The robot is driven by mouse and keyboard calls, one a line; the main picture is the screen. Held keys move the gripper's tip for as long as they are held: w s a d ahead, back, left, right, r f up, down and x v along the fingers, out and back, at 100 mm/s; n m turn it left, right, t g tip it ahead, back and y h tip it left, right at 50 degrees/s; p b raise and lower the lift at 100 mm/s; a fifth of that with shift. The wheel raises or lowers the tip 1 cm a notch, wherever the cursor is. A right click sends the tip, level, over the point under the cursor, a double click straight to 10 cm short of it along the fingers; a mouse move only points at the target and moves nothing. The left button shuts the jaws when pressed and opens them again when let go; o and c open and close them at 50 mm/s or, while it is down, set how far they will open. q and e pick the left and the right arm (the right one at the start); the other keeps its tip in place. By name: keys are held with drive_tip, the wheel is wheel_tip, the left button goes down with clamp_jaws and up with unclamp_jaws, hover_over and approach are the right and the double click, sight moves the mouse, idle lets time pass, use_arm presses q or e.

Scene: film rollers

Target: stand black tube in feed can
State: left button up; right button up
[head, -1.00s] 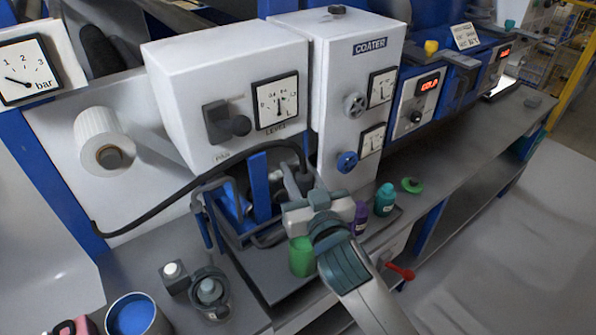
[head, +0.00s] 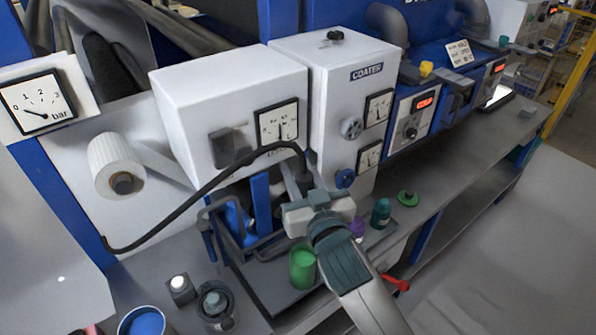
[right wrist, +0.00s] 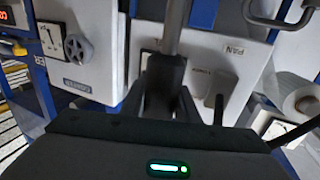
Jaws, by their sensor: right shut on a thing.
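The black tube (head: 205,186) runs from the lower left of the white panel in an arch across the front of the level box. Its right end bends down into my right gripper (head: 301,183), which is shut on it in front of the coater. An open can with blue contents (head: 146,322) stands at the lower left, and a green container (head: 302,268) stands below the gripper. I cannot tell which is the feed can. My left gripper is out of view.
A blue frame with grey bent bars (head: 222,225) stands left of the gripper. A grey-capped jar (head: 214,303) is at the front left.

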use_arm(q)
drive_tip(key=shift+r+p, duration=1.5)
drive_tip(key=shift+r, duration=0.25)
use_arm(e)
drive_tip(key=shift+r, duration=1.95)
drive_tip(key=shift+f, duration=0.1)
